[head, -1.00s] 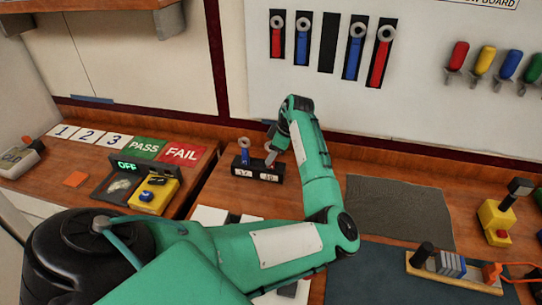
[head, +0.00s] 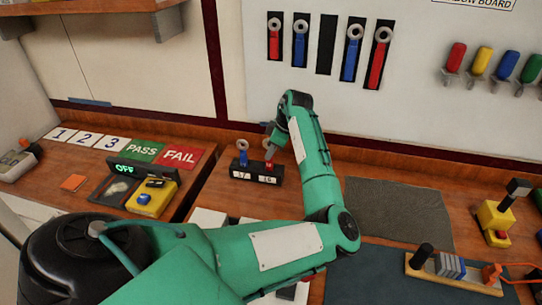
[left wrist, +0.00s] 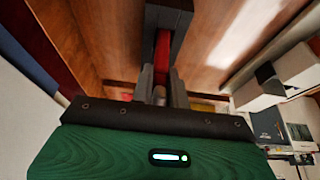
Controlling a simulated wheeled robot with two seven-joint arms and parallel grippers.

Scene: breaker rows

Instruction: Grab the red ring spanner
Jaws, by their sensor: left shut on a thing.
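A red spanner (head: 268,164) stands in the right slot of a black two-slot holder (head: 256,179) on the bench; its upper part is partly hidden by my gripper. My left gripper (head: 270,146) is at its top, shut on it. In the left wrist view the red shank (left wrist: 163,55) shows between the fingers (left wrist: 161,88), with the dark holder around its far end. A blue ring spanner (head: 243,155) stands in the left slot, close beside my fingers. My right gripper is not in view.
Red and blue ring spanners (head: 350,55) hang on the white board behind, with one bare black outline. Screwdrivers (head: 482,62) hang at right. A grey mat (head: 398,212) lies right of my arm. A yellow tester (head: 150,198) stands at left.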

